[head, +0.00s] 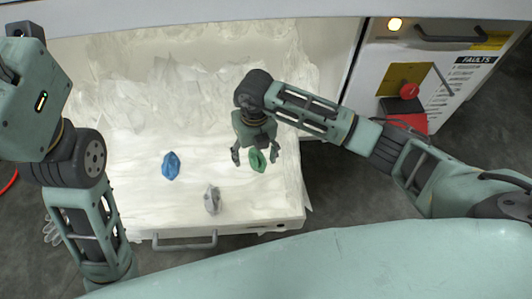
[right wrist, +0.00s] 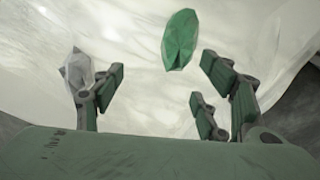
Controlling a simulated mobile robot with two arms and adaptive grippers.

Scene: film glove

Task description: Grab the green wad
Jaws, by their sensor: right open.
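The green wad (head: 257,160) lies on the white film in the open drawer, at the right of the other wads. It also shows in the right wrist view (right wrist: 179,40), near the top centre, beyond the fingertips. My right gripper (head: 256,156) is open over the wad, with its fingers on either side of it in the head view. In the right wrist view the fingers (right wrist: 160,85) are spread with nothing between them. I cannot tell the exact height of the gripper above the wad. My left arm is at the left edge; its gripper is not in view.
A blue wad (head: 171,165) and a grey wad (head: 212,199) lie on the film (head: 135,190) to the left. The drawer has a front handle (head: 185,246). A cabinet panel with a red knob (head: 409,91) stands at the right. Grey floor surrounds the drawer.

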